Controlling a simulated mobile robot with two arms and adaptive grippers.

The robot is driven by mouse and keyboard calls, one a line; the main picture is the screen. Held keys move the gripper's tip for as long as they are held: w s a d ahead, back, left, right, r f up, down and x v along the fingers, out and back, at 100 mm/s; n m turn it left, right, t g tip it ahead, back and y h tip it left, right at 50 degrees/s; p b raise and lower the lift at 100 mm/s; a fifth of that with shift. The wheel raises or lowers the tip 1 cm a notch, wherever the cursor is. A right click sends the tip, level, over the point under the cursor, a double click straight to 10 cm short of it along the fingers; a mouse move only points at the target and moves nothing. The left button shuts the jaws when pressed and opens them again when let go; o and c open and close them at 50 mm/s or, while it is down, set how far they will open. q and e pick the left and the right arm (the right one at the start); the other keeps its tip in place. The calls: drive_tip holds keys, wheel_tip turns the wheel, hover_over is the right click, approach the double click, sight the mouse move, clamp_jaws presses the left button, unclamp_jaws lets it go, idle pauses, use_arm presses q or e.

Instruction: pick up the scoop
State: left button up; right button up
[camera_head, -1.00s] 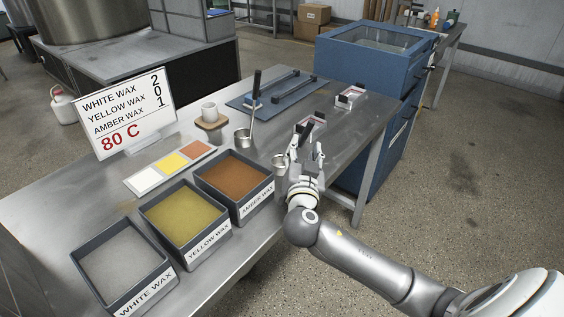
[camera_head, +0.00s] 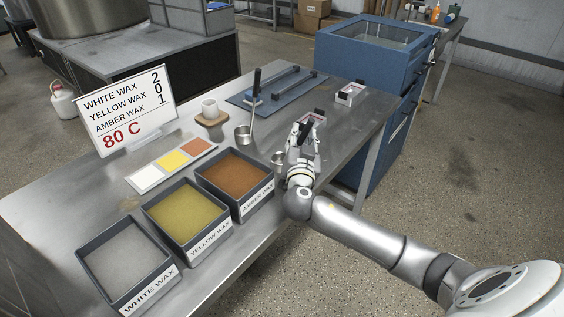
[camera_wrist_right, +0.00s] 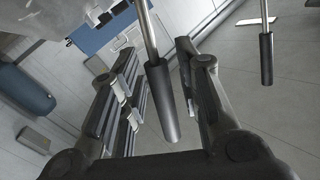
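Two metal scoops with black-gripped handles stand on the steel table. The nearer scoop (camera_head: 278,158) is beside the amber wax tray, partly hidden by my right gripper (camera_head: 302,138). The other scoop (camera_head: 244,135) stands farther back, its handle upright. In the right wrist view, one black handle (camera_wrist_right: 163,103) lies between the fingers of my right gripper (camera_wrist_right: 155,52), with gaps on both sides. The other handle (camera_wrist_right: 266,58) is apart, to the right. My right gripper is open. My left gripper is not in view.
Trays of white wax (camera_head: 80,257), yellow wax (camera_head: 147,213) and amber wax (camera_head: 201,180) line the front edge.

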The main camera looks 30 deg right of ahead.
clamp_jaws()
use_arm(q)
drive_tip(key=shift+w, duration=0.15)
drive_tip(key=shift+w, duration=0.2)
use_arm(e)
drive_tip(key=shift+r, duration=0.15)
